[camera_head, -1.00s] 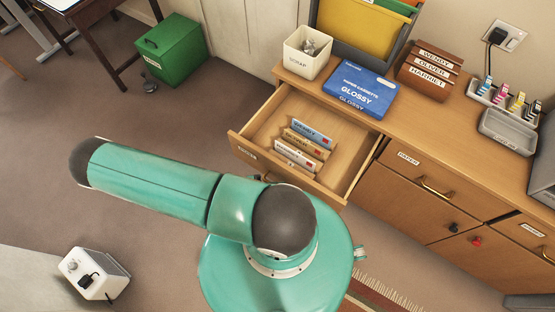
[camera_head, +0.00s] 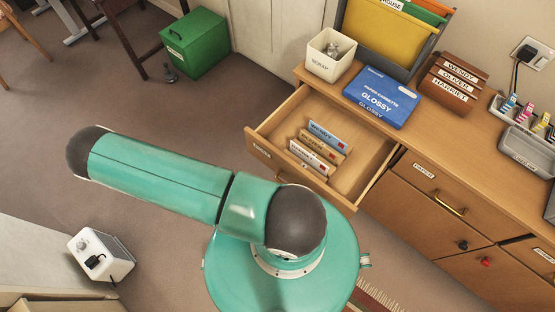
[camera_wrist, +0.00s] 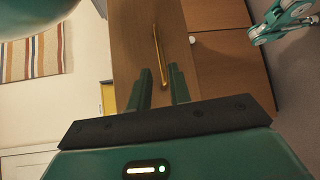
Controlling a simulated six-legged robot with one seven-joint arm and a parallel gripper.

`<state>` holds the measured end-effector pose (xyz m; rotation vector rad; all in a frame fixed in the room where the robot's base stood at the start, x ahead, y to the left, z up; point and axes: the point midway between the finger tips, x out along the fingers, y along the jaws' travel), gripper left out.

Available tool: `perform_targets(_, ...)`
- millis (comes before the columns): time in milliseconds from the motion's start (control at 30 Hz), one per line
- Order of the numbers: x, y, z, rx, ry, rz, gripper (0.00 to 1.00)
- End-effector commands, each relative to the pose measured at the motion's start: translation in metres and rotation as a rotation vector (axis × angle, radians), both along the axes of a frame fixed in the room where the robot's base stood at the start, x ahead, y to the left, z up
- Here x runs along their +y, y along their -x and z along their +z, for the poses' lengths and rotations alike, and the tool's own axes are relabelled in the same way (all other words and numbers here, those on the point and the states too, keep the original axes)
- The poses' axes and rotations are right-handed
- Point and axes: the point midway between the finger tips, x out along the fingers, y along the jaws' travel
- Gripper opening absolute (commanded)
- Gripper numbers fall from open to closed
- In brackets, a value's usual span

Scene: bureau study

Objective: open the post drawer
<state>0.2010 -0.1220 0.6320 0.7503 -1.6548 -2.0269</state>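In the head view a wooden drawer (camera_head: 350,185) at the left end of the desk stands pulled out, with several labelled letters or cards (camera_head: 318,148) upright inside. Its front carries a small label (camera_head: 262,152) too small to read, so I cannot confirm it is the post drawer. My arm hides part of its front. My gripper (camera_wrist: 161,80) shows in the wrist view with its two fingers apart and nothing visibly held. A long brass handle (camera_wrist: 157,50) on a wooden front lies just beyond the fingertips, about in line with the gap. I cannot tell whether they touch.
A scrap box (camera_head: 328,58), blue paper box (camera_head: 381,97) and brown letter holder (camera_head: 451,83) stand on the desk. A closed drawer (camera_head: 440,190) with a brass handle is to the right. A green bin (camera_head: 192,43) and a white device (camera_head: 100,258) stand in the left part.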

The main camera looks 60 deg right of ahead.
Motion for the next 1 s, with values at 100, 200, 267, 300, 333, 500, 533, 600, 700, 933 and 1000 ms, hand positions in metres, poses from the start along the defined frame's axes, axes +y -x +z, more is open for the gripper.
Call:
perform_targets(100, 0.014, -0.018, 0.003, -0.004, 0.0, 0.001, 0.2)
perform_targets(200, 0.022, -0.028, 0.005, -0.001, -0.001, 0.002, 0.2)
perform_targets(267, 0.026, -0.032, 0.006, -0.001, -0.001, 0.002, 0.2)
perform_targets(300, 0.027, -0.034, 0.006, -0.001, -0.001, 0.001, 0.2)
perform_targets(333, 0.028, -0.034, 0.006, -0.001, -0.001, 0.001, 0.2)
perform_targets(500, 0.028, -0.035, 0.007, 0.0, 0.0, 0.0, 0.2)
perform_targets(533, 0.028, -0.035, 0.007, 0.0, 0.0, 0.0, 0.2)
perform_targets(600, 0.028, -0.035, 0.007, 0.0, 0.0, 0.0, 0.2)
perform_targets(700, 0.028, -0.035, 0.007, 0.0, 0.0, 0.0, 0.2)
perform_targets(933, 0.029, -0.036, 0.007, -0.001, -0.003, -0.001, 0.2)
perform_targets(1000, 0.031, -0.039, 0.01, -0.011, -0.017, -0.005, 0.2)
